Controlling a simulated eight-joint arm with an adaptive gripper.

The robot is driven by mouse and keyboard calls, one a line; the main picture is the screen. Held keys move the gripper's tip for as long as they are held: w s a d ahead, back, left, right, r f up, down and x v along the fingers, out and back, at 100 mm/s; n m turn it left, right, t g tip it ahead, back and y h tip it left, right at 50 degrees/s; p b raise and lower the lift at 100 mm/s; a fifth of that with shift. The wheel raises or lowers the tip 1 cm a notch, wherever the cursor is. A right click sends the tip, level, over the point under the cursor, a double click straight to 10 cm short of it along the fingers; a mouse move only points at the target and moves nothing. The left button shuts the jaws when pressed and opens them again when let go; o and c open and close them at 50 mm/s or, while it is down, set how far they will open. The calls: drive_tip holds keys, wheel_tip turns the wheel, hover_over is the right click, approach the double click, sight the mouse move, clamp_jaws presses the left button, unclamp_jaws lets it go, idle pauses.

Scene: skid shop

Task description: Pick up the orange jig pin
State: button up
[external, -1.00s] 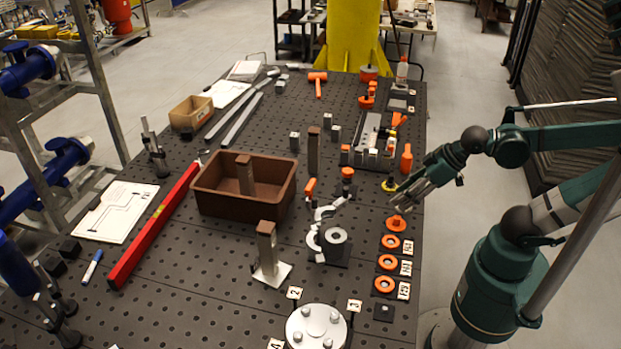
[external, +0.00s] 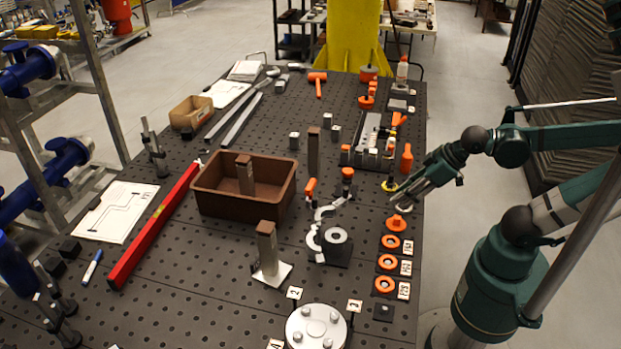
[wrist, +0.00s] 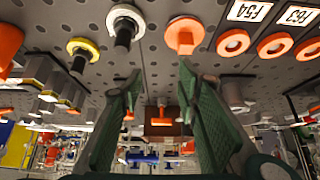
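An orange jig pin with a wide round flange (external: 397,223) stands at the right side of the dark perforated table, at the far end of a row of orange rings. In the wrist view it shows as an orange piece (wrist: 185,34) at top centre, just beyond the tip of the right finger. My gripper (external: 396,199) is just above and behind it in the external view, pointing down to the left. In the wrist view the two green fingers (wrist: 160,76) are apart with nothing between them. The pin's lower part is hidden.
Several orange rings (external: 387,262) with number tags line the right edge in front. A grey clamp (external: 335,243) and a brown bin (external: 205,190) are farther left.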

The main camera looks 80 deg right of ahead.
drive_tip(key=m+g+p, duration=0.5)
drive_tip(key=m+p, duration=0.7)
drive_tip(key=p, duration=0.6)
approach(392, 146)
drive_tip(key=shift+h, duration=0.4)
drive_tip(key=w+a, duration=0.1)
drive_tip(key=a, duration=0.2)
drive_tip(key=w+a, duration=0.1)
drive_tip(key=a, duration=0.2)
drive_tip(key=w+a, duration=0.2)
drive_tip(key=a, duration=0.1)
drive_tip(key=shift+f, duration=0.2)
drive_tip(key=d+m+p, duration=0.1)
drive_tip(key=d, duration=0.1)
drive_tip(key=s+d+f+m+g+p, duration=0.1)
drive_tip(key=d+p, duration=0.1)
drive_tip(key=d, duration=0.1)
drive_tip(key=d+f+m+p, duration=0.1)
drive_tip(key=d+p, duration=0.1)
drive_tip(key=d, duration=0.1)
drive_tip(key=shift+s+d+f+m+g+y, duration=0.2)
drive_tip(key=shift+s+m+g+y, duration=0.1)
drive_tip(key=shift+g, duration=0.1)
drive_tip(key=shift+s+d+f+m+p, duration=0.25)
drive_tip(key=shift+d+f+m+p, duration=0.05)
drive_tip(key=shift+d+p, duration=0.2)
drive_tip(key=shift+f, duration=0.1)
drive_tip(key=shift+f, duration=1.2)
drive_tip(key=shift+f, duration=0.1)
